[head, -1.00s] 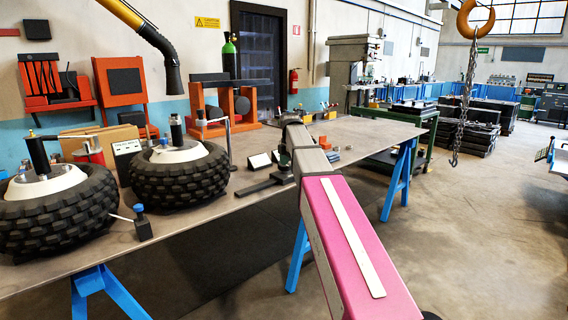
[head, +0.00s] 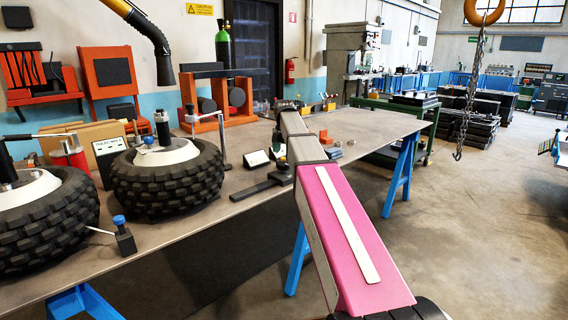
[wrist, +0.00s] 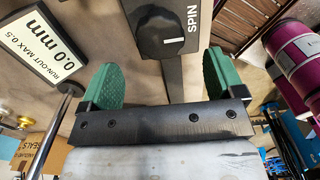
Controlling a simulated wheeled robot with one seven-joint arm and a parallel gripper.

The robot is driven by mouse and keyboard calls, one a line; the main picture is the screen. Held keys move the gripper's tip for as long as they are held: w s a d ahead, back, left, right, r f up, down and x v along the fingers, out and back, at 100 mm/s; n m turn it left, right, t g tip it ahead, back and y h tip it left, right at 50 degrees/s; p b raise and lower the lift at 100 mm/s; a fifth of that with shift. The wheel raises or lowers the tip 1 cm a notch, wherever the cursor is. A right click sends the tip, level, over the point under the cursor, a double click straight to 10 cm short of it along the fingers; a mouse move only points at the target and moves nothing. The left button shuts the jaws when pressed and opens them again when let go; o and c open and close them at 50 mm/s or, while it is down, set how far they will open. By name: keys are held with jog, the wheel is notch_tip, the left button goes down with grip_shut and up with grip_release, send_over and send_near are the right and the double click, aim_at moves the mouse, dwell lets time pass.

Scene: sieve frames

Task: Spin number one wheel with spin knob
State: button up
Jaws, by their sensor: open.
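In the wrist view, a round black spin knob (wrist: 160,32) sits on a dark panel with the word SPIN beside it. My gripper (wrist: 161,72) is open, its two green fingertips apart on either side below the knob, with nothing between them. I cannot tell whether they touch the panel. In the head view, two knobbly black tyres on white hubs lie on the bench: one wheel (head: 165,185) nearer the middle and one wheel (head: 40,225) cut off at the left edge. I cannot read which is number one.
A run-out display (wrist: 45,42) reads 0.0 mm in the wrist view. A dark stand with a blue top (head: 122,238) stands at the front of the bench (head: 235,205). A red extinguisher (head: 290,72) hangs on the wall.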

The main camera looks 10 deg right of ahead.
aim_at(284, 163)
jog(key=shift+f, duration=2.65)
jog(key=c, duration=0.9)
